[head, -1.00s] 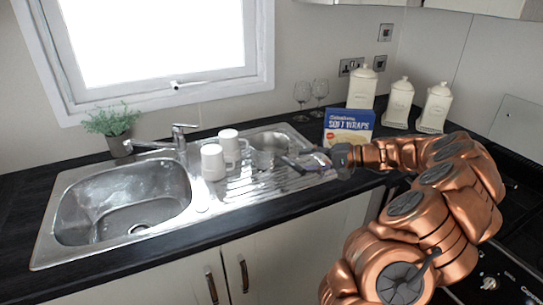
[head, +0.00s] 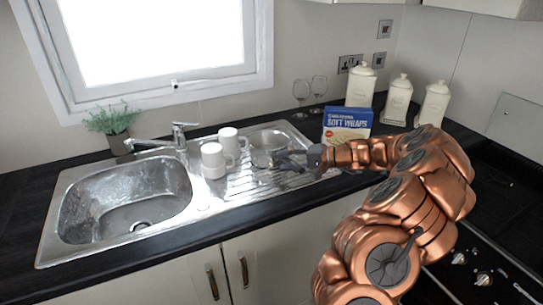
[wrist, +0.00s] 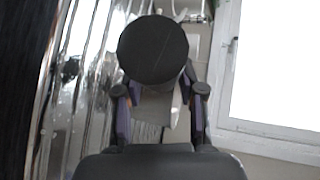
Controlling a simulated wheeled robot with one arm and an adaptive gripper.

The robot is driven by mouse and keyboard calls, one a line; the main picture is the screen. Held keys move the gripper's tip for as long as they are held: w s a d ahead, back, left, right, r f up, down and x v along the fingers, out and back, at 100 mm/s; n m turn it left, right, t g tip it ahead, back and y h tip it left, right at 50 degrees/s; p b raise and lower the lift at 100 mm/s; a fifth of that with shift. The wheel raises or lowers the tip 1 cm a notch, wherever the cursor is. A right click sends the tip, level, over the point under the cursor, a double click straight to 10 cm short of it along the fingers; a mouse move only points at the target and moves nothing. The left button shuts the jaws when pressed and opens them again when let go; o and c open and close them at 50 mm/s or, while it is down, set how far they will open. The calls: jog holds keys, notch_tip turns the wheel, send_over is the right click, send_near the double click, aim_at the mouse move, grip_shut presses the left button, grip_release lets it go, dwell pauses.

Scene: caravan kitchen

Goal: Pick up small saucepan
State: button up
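The small saucepan (head: 268,150) is a shiny round pan, seen at the drainer side of the sink, just right of the two white mugs. My gripper (head: 286,161) points left over the drainer, with its fingers close to the saucepan's right side. In the wrist view a dark round disc (wrist: 152,50), which may be part of the saucepan, lies just ahead of my fingertips. My gripper's fingers (wrist: 160,95) stand wide apart there. I cannot tell whether they touch the pan, and its handle is not clear in either view.
Two white mugs (head: 213,161) stand close left of the saucepan. Two wine glasses (head: 310,92), a blue wraps box (head: 346,127) and cream canisters (head: 397,101) stand behind. The sink bowl (head: 125,200) is empty. A window (head: 165,45) is behind; the hob (head: 500,235) is right.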

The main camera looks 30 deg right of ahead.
grip_shut()
dwell(0.3)
jog(key=shift+r, duration=0.15)
dwell(0.4)
jog(key=shift+d+r+b, duration=0.1)
jog(key=shift+r+b, duration=0.4)
jog(key=shift+r, duration=0.75)
jog(key=shift+s+a+r, duration=0.2)
jog(key=shift+s+r, duration=0.1)
jog(key=shift+r, duration=0.15)
jog(key=s+a+r+b, duration=0.1)
jog(key=s+a+b, duration=0.3)
jog(key=s, duration=0.9)
jog(key=shift+s+a+r, duration=0.2)
jog(key=shift+a, duration=1.35)
dwell(0.9)
